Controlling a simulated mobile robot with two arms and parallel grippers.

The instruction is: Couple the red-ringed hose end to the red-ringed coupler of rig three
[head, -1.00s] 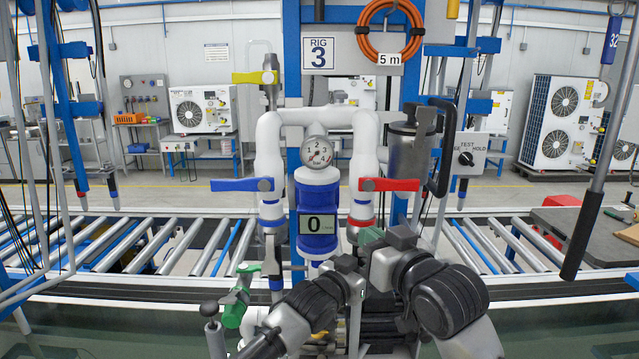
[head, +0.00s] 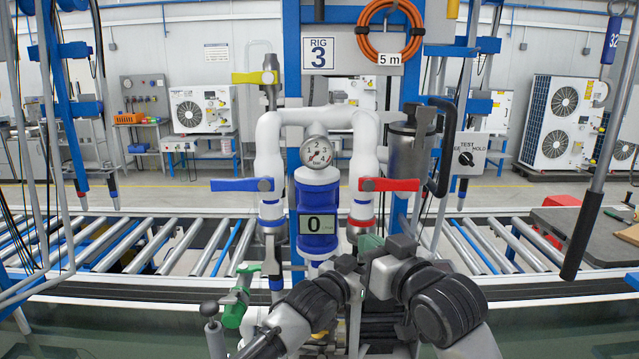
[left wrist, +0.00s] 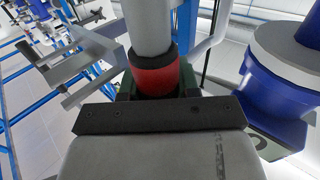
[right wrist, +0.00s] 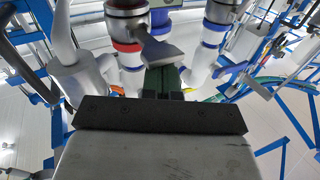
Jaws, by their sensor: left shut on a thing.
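Rig three's red-ringed coupler (head: 359,224) hangs under the red-levered valve; its red ring also shows in the right wrist view (right wrist: 127,47). My left gripper (head: 347,266) is just below it in the head view. In the left wrist view the left gripper (left wrist: 157,92) is shut on the red-ringed hose end (left wrist: 155,76), with a grey cylinder directly above. I cannot tell whether hose end and coupler touch. My right gripper (head: 372,243) is close beside the left one. In the right wrist view its green fingers (right wrist: 163,82) are together, with nothing visible between them.
The blue pump body with its display (head: 318,222) stands left of the coupler. The red lever (head: 389,185) and blue lever (head: 242,185) sit above. A green-handled fitting (head: 236,308) is at lower left. A roller conveyor (head: 150,245) runs behind. A grey filter canister (head: 411,155) is at upper right.

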